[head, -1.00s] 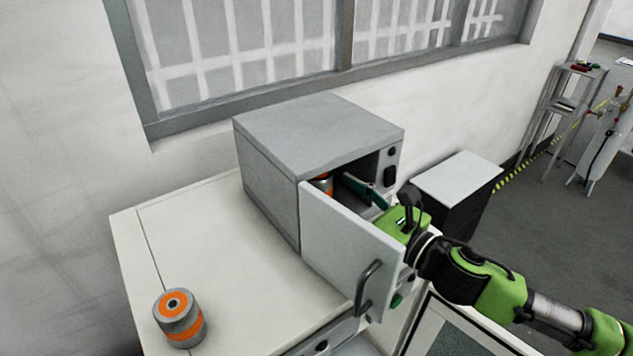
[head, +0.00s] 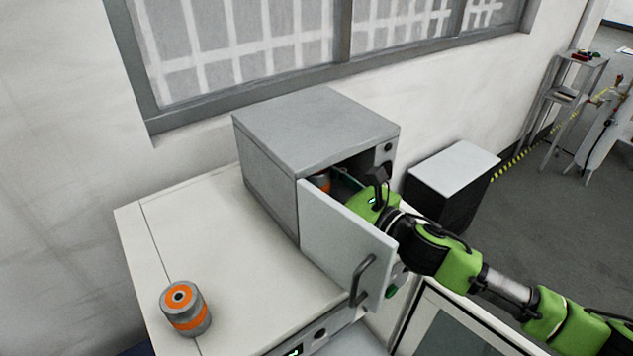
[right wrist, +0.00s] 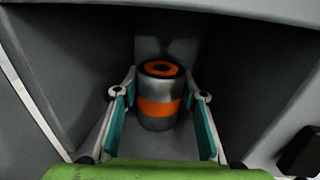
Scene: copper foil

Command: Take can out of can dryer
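The can dryer (head: 310,135) is a grey box on the white cabinet with its door (head: 335,240) swung open. A silver can with orange bands (right wrist: 160,98) stands upright inside; only a bit of it shows past the door in the head view (head: 321,181). My right gripper (right wrist: 158,108) reaches into the dryer opening, open, with its teal-padded fingers on either side of the can's near part and gaps to both sides. In the head view its fingers are mostly hidden by the door and dryer. My left gripper is not in view.
A second silver and orange can (head: 186,309) stands on the cabinet top (head: 235,240) at the front left. The open door with its handle (head: 362,280) stands close beside my right arm. A black box with a pale top (head: 455,165) stands right of the dryer.

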